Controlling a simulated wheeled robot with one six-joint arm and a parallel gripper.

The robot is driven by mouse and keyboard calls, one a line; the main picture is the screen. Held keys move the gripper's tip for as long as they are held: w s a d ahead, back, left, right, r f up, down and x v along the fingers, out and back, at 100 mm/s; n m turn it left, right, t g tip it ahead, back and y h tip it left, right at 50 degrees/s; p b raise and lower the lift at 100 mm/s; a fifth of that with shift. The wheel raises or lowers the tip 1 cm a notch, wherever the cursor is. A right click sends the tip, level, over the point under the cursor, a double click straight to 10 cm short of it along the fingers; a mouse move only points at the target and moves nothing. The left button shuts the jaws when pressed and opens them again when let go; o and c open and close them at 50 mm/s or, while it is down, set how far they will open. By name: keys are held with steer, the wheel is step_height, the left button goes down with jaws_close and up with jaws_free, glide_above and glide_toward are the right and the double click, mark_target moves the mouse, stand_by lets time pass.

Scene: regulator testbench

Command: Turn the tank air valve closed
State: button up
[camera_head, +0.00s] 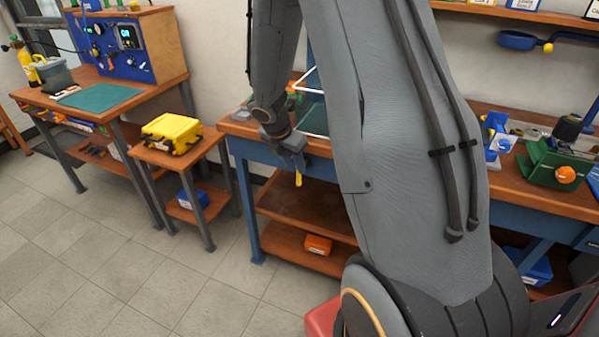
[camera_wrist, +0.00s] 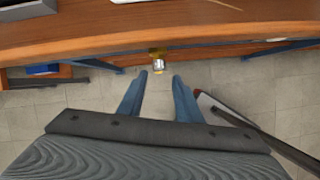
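My gripper (camera_head: 293,162) is at the front edge of the middle bench in the head view. In the wrist view my gripper (camera_wrist: 158,92) has its two blue fingers apart, with nothing between them. A small silver and yellow fitting (camera_wrist: 158,64) is just beyond the fingertips, under the bench edge. In the head view a yellow lever-like piece (camera_head: 298,179) hangs just below my gripper; it may be the same part. A yellow tank (camera_head: 26,66) with green at its top stands on the left bench. I cannot tell which part is the tank air valve.
The middle bench's wooden edge (camera_wrist: 150,44) crosses the wrist view close ahead. A yellow case (camera_head: 172,133) sits on a small side table left of my gripper. A blue test panel (camera_head: 118,45) stands on the left bench. Open tiled floor (camera_head: 130,270) lies front left.

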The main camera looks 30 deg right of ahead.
mark_target(299, 175)
steer(key=shift+n, duration=0.3)
steer(key=x, duration=0.8)
steer(key=shift+w+d, duration=0.1)
steer(key=shift+w, duration=0.1)
steer(key=shift+c, duration=0.5)
jaws_close()
